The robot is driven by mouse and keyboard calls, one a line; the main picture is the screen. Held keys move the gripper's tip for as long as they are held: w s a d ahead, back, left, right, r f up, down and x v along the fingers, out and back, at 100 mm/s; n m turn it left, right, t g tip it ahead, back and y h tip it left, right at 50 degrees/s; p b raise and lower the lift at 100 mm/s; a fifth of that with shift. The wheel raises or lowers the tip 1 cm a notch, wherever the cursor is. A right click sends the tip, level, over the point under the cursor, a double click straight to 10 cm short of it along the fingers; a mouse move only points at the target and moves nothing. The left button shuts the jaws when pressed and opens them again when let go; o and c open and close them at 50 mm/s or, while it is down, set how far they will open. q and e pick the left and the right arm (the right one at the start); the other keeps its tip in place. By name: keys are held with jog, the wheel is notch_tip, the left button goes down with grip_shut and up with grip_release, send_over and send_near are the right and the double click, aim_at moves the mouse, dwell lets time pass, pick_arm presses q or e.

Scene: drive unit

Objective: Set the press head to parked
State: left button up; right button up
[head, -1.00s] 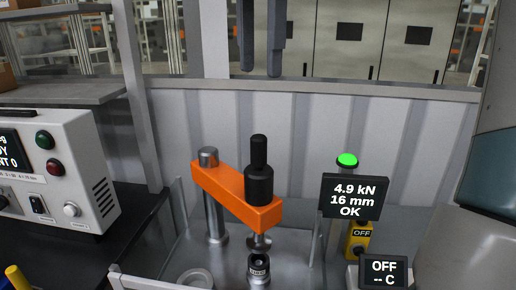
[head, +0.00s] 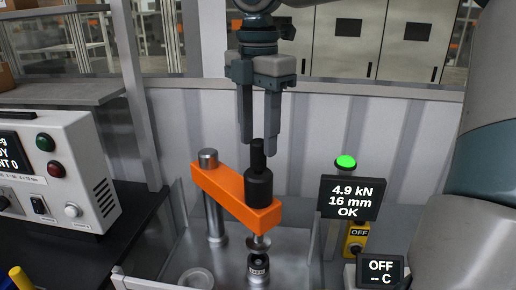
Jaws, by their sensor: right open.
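The press head is an orange arm (head: 225,190) on a steel post (head: 214,220), with a black cylinder and handle (head: 258,180) on its near end. Its round steel ram tip (head: 258,242) hangs above a dark ring-shaped part (head: 258,268) on the metal base. My right gripper (head: 257,150) points down from above, open, its two grey fingers around the top of the black handle as seen here. I cannot tell whether they touch it. My left gripper is not in view.
A display (head: 350,197) reads 4.9 kN, 16 mm, OK, below a lit green lamp (head: 346,162). A yellow OFF switch (head: 357,238) and a small OFF display (head: 380,270) stand at the right. A white control box (head: 65,170) is at the left. Clear panels flank the press.

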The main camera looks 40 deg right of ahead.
jog(key=shift+f+p, duration=0.4)
jog(key=shift+f, duration=1.75)
grip_shut()
